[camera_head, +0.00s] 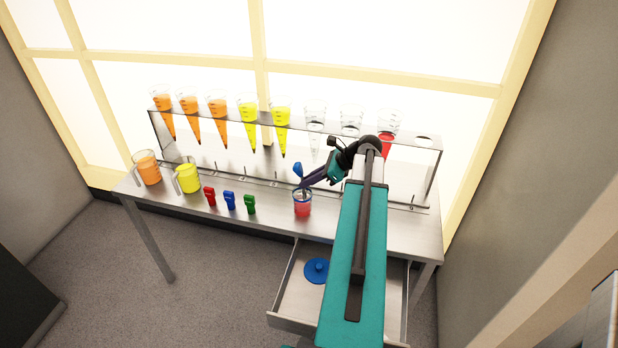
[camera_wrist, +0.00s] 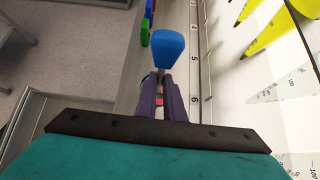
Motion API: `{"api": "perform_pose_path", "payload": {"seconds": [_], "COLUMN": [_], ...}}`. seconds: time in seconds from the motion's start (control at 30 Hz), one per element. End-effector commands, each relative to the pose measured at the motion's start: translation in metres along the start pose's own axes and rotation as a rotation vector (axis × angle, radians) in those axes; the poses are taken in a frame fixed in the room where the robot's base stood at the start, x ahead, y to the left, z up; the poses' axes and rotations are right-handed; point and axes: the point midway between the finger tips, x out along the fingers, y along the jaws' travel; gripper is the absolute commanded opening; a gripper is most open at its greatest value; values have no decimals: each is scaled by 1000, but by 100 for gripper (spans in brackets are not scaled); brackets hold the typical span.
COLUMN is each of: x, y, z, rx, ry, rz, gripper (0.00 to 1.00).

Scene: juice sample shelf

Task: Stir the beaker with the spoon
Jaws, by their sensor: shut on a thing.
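The beaker (camera_head: 303,209) stands on the metal table in the head view, with red liquid in it. The spoon's blue handle end (camera_head: 298,169) sticks up above the beaker, and it also shows in the wrist view (camera_wrist: 168,45). My gripper (camera_head: 305,185) is over the beaker's rim, shut on the spoon. In the wrist view both dark fingers of my gripper (camera_wrist: 160,95) close around the spoon's shaft below the blue end. The spoon's lower end is hidden, so I cannot tell how deep it sits in the beaker.
A clear rack (camera_head: 420,155) behind holds several cones with orange, yellow and red juice, some empty. An orange jug (camera_head: 148,168), a yellow jug (camera_head: 188,178) and red (camera_head: 210,196), blue (camera_head: 230,200) and green (camera_head: 250,204) clips stand left. An open drawer (camera_head: 290,322) below holds a blue lid (camera_head: 316,271).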

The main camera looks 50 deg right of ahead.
Motion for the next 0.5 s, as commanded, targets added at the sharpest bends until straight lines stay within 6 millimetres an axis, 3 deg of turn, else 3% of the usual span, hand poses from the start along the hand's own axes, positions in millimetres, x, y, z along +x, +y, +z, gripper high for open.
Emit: {"api": "perform_pose_path", "payload": {"seconds": [0.5], "x": [19], "y": [0], "z": [-21], "rx": [0], "ry": [0], "rz": [0], "gripper": [0]}}
